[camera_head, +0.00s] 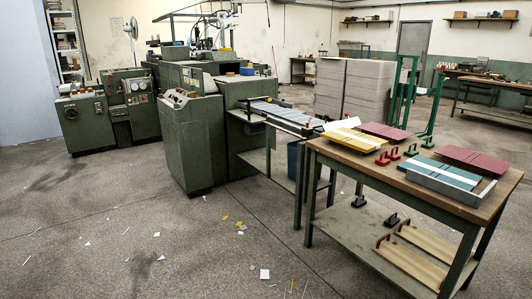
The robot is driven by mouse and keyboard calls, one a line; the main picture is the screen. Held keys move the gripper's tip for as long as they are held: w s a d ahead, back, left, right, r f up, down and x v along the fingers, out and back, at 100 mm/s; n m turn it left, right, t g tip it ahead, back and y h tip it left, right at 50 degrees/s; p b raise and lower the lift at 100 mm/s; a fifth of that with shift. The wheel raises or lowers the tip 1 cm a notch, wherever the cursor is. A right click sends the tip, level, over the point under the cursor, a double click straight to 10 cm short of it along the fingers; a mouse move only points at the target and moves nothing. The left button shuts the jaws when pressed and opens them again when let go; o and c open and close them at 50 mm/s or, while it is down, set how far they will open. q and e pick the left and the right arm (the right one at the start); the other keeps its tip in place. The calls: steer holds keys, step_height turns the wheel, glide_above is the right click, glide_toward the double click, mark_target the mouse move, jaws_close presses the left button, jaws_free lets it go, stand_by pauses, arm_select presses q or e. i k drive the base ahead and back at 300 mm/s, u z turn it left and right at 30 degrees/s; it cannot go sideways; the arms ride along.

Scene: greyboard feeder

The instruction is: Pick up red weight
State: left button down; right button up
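Several small weights with handles stand in a row on the wooden table (345,153) at the right. A green weight (428,142) stands at the far end of the row. Neither of my grippers shows in this view, and nothing is seen holding a weight.
Yellow boards (354,140), dark red boards (468,158) and a grey tray (451,187) with teal boards lie around the weights. Black weights (359,201) sit on the lower shelf. A green machine (192,143) stands left of the table. Floor in front is mostly clear.

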mark_target(381, 161)
steer(key=u, duration=0.55)
steer(key=i, duration=2.3)
steer(key=z, duration=1)
steer(key=i, duration=1.45)
steer(key=z, duration=1.1)
